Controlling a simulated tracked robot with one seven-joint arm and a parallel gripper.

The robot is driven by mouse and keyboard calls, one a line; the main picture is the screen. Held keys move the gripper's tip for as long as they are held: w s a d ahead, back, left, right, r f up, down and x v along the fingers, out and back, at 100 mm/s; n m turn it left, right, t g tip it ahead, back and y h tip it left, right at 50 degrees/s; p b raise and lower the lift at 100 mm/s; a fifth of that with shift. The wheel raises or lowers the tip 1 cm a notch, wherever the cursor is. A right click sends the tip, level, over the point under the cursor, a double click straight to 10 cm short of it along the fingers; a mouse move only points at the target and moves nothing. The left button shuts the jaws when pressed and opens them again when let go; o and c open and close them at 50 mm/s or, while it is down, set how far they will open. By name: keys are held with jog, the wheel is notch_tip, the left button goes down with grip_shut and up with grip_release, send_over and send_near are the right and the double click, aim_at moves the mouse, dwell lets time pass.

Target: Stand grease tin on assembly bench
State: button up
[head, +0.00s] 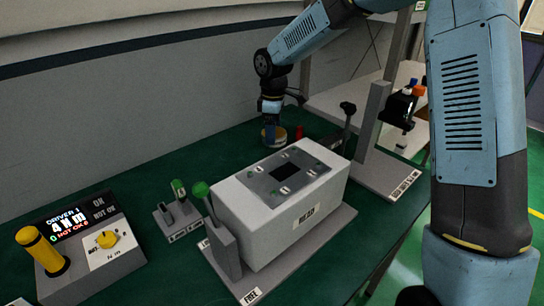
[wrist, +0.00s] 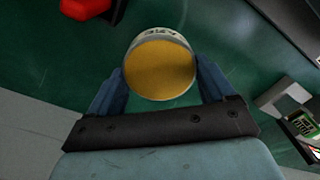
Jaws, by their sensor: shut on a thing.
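The grease tin (wrist: 161,68) is round and pale-sided with a yellow-brown top; part of a dark label shows on its side. My gripper (wrist: 160,82) is shut on it, one finger on each side, in the wrist view. In the head view the tin (head: 274,137) is at the back of the green assembly bench (head: 150,180), behind the white box, with my gripper (head: 270,130) above and around it. The tin looks upright and low over the bench; I cannot tell whether its base touches it.
A white box unit (head: 285,205) with a lever stands in front of the tin. A red object (head: 299,132) is close to the tin's right; it also shows in the wrist view (wrist: 86,8). A driver controller (head: 85,245) sits front left. The bench left of the tin is clear.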

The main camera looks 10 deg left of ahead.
jog(key=f, duration=0.5)
jog(key=shift+s+a+f, duration=0.1)
jog(key=shift+a, duration=0.2)
jog(key=shift+f, duration=2.1)
jog(key=o, duration=1.1)
notch_tip(320, 180, up, 11)
jog(key=shift+r, duration=0.55)
